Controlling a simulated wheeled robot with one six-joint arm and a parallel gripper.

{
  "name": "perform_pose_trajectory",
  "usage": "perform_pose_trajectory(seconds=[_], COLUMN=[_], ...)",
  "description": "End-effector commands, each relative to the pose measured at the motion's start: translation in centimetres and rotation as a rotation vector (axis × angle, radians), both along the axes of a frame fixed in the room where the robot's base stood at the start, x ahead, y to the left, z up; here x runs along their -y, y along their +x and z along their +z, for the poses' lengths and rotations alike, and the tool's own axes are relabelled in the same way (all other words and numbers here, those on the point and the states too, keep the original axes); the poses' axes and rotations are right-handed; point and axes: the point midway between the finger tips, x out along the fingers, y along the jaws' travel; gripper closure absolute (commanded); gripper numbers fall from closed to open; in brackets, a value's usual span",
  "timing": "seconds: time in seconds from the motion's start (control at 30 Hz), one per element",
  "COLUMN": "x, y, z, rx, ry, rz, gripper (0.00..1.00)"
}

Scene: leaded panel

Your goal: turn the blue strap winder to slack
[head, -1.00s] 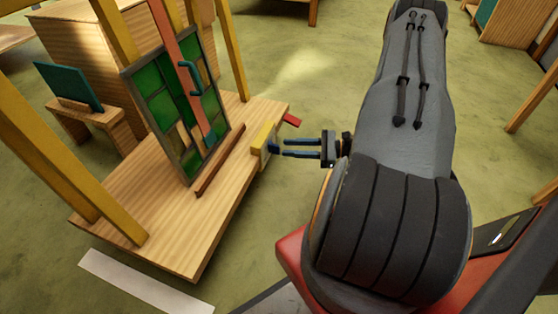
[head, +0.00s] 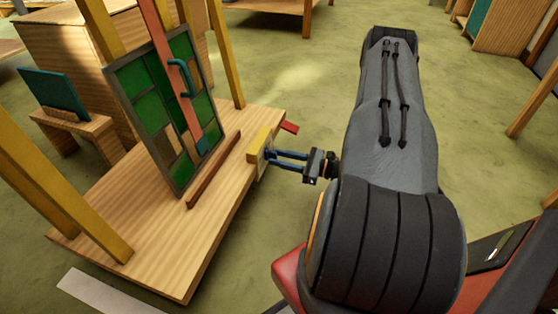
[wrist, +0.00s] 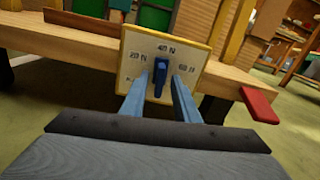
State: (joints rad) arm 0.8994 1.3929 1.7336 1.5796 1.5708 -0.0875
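The blue strap winder (wrist: 160,74) sits in the middle of a pale dial plate (wrist: 187,50) with a yellow edge, on the platform's side. Its bar stands close to upright in the wrist view. The plate has marks to the left, top and right that look like newton values; the lower-left mark is too small to read. My gripper (wrist: 160,88) faces the plate with one blue finger on each side of the winder. Narrow gaps seem to show beside it, so the fingers look open. In the head view my gripper (head: 272,159) reaches the plate (head: 258,152); the winder is hard to make out there.
The wooden platform (head: 130,235) carries a green leaded panel (head: 152,105), a brown strip (head: 214,170) and yellow posts. A red tab (wrist: 259,105) juts from the platform's side, right of the plate. Green floor is open beyond my arm.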

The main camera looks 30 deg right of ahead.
Motion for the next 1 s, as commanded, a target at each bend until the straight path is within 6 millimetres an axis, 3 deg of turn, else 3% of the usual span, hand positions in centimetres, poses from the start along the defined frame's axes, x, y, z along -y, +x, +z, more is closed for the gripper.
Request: perform_pose_trajectory(seconds=[0.27,0.43,0.47,1.0], x=[-0.13,-0.13,-0.13,-0.18], y=[0.14,0.13,0.13,0.03], z=[0.03,0.02,0.02,0.13], rx=[0.0,0.0,0.0,0.076], ry=[0.0,0.0,0.0,-0.098], rz=[0.0,0.0,0.0,0.0], gripper=[0.72,0.99,1.0,1.0])
